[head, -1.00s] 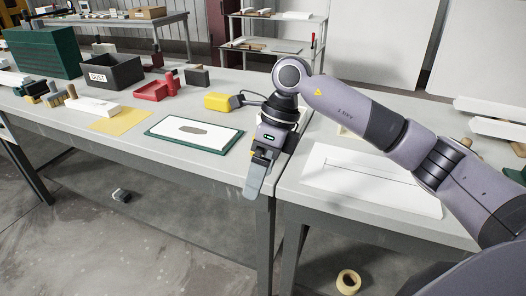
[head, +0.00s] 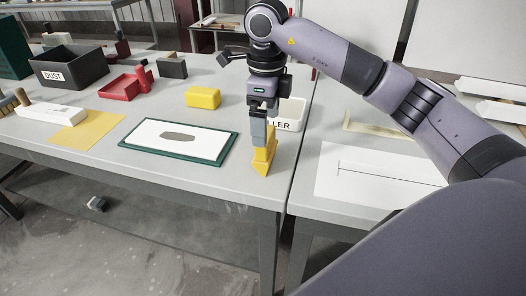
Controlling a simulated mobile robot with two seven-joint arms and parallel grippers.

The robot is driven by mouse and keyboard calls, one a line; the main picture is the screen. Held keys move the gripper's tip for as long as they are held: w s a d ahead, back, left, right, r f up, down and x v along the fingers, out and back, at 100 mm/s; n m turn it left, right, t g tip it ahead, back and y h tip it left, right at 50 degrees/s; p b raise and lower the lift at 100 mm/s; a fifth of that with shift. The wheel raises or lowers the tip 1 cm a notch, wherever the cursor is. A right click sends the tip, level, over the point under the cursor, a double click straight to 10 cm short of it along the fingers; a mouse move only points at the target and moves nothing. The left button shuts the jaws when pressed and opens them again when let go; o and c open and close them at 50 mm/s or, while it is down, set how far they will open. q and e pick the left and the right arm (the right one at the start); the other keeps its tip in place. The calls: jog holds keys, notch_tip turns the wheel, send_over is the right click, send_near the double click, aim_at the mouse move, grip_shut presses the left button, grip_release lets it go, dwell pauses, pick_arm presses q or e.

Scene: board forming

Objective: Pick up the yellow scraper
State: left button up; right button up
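The yellow scraper (head: 264,158) stands near the front right corner of the left workbench, a wedge-like yellow shape. My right gripper (head: 262,136) points straight down at it, its grey fingers overlapping the scraper's upper part. The fingers hide that part, so I cannot tell whether they are closed on it. The scraper's lower end appears to be at the bench top. My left gripper is not in view.
A white filler tub (head: 291,113) stands close behind the gripper. A green-edged board (head: 222,158) with a dark grey patch lies to the left. A yellow block (head: 203,97) and red tray (head: 118,89) are farther back. A white sheet (head: 365,178) lies on the right bench.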

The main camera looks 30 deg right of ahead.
jog(key=shift+s+f+p, duration=0.1)
jog(key=shift+f+p, duration=0.2)
jog(key=shift+f, duration=2.1)
jog(key=c, duration=1.1)
jog(key=shift+c, duration=0.2)
jog(key=shift+r, duration=0.1)
notch_tip(320, 180, up, 9)
jog(key=shift+a+r, duration=0.1)
notch_tip(320, 180, up, 11)
jog(key=p, duration=0.3)
